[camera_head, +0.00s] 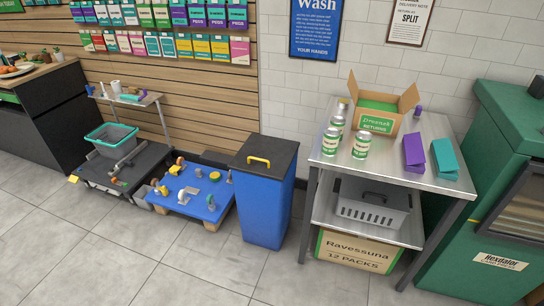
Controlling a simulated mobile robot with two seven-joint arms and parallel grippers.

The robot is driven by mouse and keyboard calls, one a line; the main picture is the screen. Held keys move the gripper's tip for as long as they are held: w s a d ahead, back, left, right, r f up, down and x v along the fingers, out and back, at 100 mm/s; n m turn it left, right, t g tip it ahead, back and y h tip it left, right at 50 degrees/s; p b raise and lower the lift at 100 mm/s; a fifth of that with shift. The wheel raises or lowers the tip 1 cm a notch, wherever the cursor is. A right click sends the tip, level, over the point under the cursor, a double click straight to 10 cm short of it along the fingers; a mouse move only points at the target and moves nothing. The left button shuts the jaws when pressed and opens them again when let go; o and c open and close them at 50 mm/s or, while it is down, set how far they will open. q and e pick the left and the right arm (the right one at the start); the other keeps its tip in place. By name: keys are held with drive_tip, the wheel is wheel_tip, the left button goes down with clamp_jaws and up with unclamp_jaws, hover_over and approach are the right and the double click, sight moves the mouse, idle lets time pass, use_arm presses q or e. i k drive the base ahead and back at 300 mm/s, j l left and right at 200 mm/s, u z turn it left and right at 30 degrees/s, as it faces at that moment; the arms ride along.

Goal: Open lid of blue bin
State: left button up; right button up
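The blue bin (259,205) stands upright on the tiled floor at the centre of the head view. Its dark lid (272,150) lies shut on top, with a yellow handle (259,161) on its front part. The inside of the bin is hidden by the lid. Neither of my grippers shows in the head view.
Right of the bin stands a metal table (395,160) with cans, an open cardboard box (379,108) and purple and teal packets. A blue pallet (198,202) with loose items stands close on the left. The tiled floor (150,265) in front is clear.

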sight(267, 156)
drive_tip(key=i+j+z, duration=0.2)
drive_tip(key=z, duration=0.2)
drive_tip(key=i+j+z, duration=0.4)
drive_tip(key=i+j, duration=0.15)
drive_tip(key=j, duration=0.15)
drive_tip(key=i+j+z, duration=0.1)
drive_tip(key=j, duration=0.25)
drive_tip(key=i+j, duration=0.25)
drive_tip(key=i+j+z, duration=0.1)
drive_tip(key=j, duration=0.3)
drive_tip(key=i+j, duration=0.2)
drive_tip(key=j, duration=0.15)
